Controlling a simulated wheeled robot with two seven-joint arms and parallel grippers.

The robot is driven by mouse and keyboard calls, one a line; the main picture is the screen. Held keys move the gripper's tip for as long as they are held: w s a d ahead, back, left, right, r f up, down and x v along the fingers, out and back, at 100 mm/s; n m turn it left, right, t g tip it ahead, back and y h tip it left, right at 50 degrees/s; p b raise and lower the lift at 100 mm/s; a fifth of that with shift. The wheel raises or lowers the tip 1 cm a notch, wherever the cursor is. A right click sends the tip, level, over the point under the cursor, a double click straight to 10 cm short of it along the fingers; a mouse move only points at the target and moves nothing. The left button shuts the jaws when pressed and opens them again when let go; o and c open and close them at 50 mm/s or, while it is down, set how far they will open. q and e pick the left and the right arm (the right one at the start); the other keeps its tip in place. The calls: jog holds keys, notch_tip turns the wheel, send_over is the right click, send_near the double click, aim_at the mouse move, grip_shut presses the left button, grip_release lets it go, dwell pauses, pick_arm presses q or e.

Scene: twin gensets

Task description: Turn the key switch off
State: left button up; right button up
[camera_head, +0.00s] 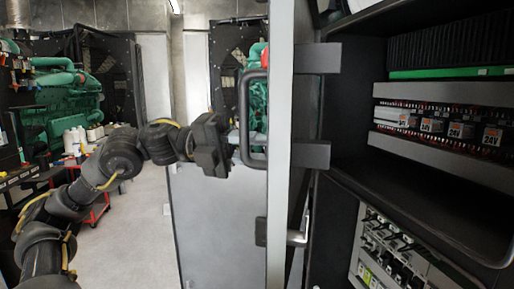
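The key switch is not seen in this view. An open grey cabinet door (281,150) stands edge-on in the middle of the picture, with a dark D-shaped handle (246,119) on its left side. My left gripper (231,147) is at the end of the black arm coming from the left, close to the left side of the handle. I cannot tell whether it touches the handle, nor whether its fingers are open or shut. My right gripper is not in view.
Right of the door is an open black cabinet with a row of 24V modules (460,131) and a lower panel of breakers (385,240). A green genset (65,100) and a red cart (96,210) with white bottles stand at the left. Grey floor (135,240) is clear there.

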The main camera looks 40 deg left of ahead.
pick_arm(q)
jog(key=shift+n, duration=1.9)
jog(key=o, duration=1)
